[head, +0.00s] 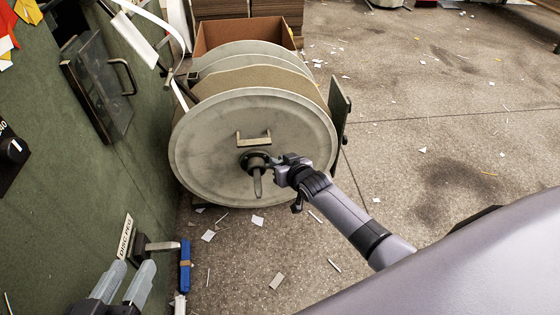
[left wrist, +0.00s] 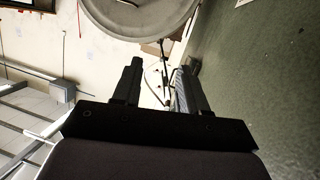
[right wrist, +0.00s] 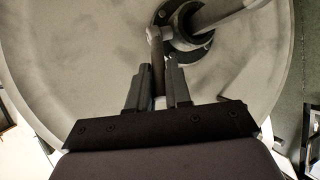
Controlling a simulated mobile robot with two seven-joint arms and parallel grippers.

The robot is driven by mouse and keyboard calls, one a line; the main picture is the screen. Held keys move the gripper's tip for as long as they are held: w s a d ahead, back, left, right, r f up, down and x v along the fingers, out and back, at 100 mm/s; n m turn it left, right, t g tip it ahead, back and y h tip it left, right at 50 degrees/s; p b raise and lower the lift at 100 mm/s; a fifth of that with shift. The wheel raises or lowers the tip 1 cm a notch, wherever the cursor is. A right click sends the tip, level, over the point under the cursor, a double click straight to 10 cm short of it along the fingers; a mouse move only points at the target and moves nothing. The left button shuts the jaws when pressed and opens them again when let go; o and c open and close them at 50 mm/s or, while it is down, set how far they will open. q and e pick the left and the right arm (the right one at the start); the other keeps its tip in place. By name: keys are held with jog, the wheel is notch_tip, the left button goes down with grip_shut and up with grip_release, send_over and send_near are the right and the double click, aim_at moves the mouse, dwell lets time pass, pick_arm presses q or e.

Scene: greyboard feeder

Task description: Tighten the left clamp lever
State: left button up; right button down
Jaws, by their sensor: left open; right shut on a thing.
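In the right wrist view the clamp lever (right wrist: 155,45) stands beside the dark hub (right wrist: 185,28). My right gripper (head: 278,163) is at the right side of the hub. Its fingers (right wrist: 156,80) are shut on the lever, whose held part is partly hidden. My left gripper (head: 132,267) is open and empty at the lower left, away from the reel; its spread fingers also show in the left wrist view (left wrist: 160,72).
A green wall panel (head: 95,190) runs along the left, with a labelled peg (head: 158,246) and a blue item (head: 185,265) near my left gripper. The floor at right is open, with paper scraps.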

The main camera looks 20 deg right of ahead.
jog(key=shift+w+d+r+g+p, duration=0.15)
jog(key=shift+w+r+g+p, duration=0.25)
jog(key=shift+r+g+p, duration=0.45)
jog(key=shift+w+f+p, duration=0.2)
jog(key=shift+f+p, duration=0.05)
jog(key=shift+p, duration=0.15)
pick_arm(q)
jog(key=shift+w+d+r+n+g+h, duration=0.1)
jog(key=shift+d+n+g+h, duration=0.15)
jog(key=shift+d, duration=0.25)
jog(key=shift+w+d+r+n+g+h, duration=0.1)
jog(key=shift+d+n+g+h, duration=0.05)
jog(key=shift+d+g, duration=0.25)
pick_arm(e)
jog(key=shift+w+d+m+g+y, duration=0.15)
jog(key=shift+w+m+g, duration=0.15)
jog(key=shift+g, duration=0.5)
jog(key=shift+w+d+m+g+y, duration=0.1)
jog(key=shift+w+m+g+y, duration=0.15)
jog(key=shift+g, duration=0.5)
pick_arm(q)
jog(key=shift+d, duration=0.1)
pick_arm(e)
jog(key=c, duration=1.1)
grip_release()
pick_arm(q)
jog(key=shift+r, duration=0.1)
pick_arm(e)
jog(key=shift+r, duration=0.1)
